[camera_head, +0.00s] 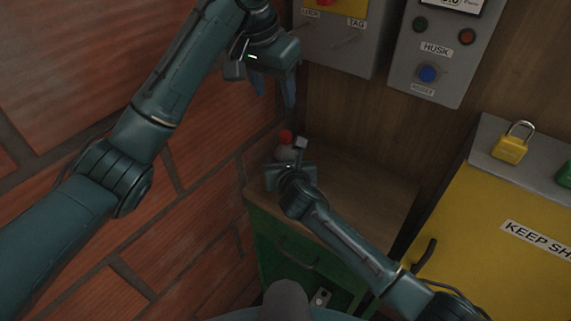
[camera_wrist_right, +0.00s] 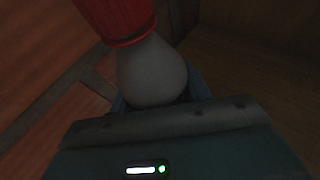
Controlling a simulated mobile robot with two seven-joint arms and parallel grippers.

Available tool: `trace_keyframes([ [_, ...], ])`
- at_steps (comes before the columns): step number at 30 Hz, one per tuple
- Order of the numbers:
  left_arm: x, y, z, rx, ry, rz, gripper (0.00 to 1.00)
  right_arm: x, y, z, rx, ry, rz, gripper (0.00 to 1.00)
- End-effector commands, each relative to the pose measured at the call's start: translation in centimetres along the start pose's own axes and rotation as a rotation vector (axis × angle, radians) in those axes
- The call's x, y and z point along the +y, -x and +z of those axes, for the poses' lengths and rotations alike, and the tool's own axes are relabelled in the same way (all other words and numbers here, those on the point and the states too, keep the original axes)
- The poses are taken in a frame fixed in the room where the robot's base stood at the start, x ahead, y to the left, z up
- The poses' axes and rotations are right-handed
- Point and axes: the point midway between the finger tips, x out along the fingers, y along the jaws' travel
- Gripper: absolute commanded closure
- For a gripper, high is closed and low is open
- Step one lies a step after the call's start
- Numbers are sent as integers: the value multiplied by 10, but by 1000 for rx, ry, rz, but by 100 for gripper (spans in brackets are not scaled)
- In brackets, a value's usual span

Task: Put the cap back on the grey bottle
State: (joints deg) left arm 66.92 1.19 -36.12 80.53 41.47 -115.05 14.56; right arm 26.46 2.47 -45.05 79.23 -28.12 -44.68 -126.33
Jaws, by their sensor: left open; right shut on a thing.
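The grey bottle (camera_head: 284,153) stands at the back left corner of the wooden cabinet top, partly hidden by my right gripper (camera_head: 291,164). My right gripper is shut on the bottle; its rounded grey body (camera_wrist_right: 152,72) shows between the fingers in the right wrist view. The red cap (camera_head: 286,136) is at the top of the bottle, and it also shows in the right wrist view (camera_wrist_right: 118,14), meeting the grey body. I cannot tell whether it is fully seated. My left gripper (camera_head: 273,94) is open and empty, fingers pointing down, above the bottle and apart from the cap.
A brick wall (camera_head: 200,130) is close on the left. Grey control boxes (camera_head: 428,55) hang on the back wall. A yellow cabinet (camera_head: 480,220) with a padlock (camera_head: 511,148) stands at the right. The wooden top (camera_head: 375,195) is clear on its right side.

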Motion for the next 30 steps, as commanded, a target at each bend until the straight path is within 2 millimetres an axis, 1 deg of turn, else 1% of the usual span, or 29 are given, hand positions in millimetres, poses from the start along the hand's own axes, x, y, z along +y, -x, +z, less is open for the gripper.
trace_keyframes([
  [8, 0, 1, 0, 0, 0, 1, 51, 0, 0, 0, 0, 0, 0, 100],
  [9, 0, 1, 0, 0, 0, 1, 51, 0, 0, 0, 0, 0, 0, 50],
  [17, 0, 1, 0, -1, 0, 1, 51, 0, 0, 0, 0, 0, 0, 29],
  [18, 0, 1, 0, -1, 0, 1, 51, 0, 0, 0, 0, 0, 0, 27],
  [26, 0, 0, 0, -1, 0, 1, 51, 0, 1, 0, 0, 0, 0, 27],
  [30, 0, -1, 0, -1, 0, 1, 51, 0, 11, 0, -2, 1, 0, 27],
])
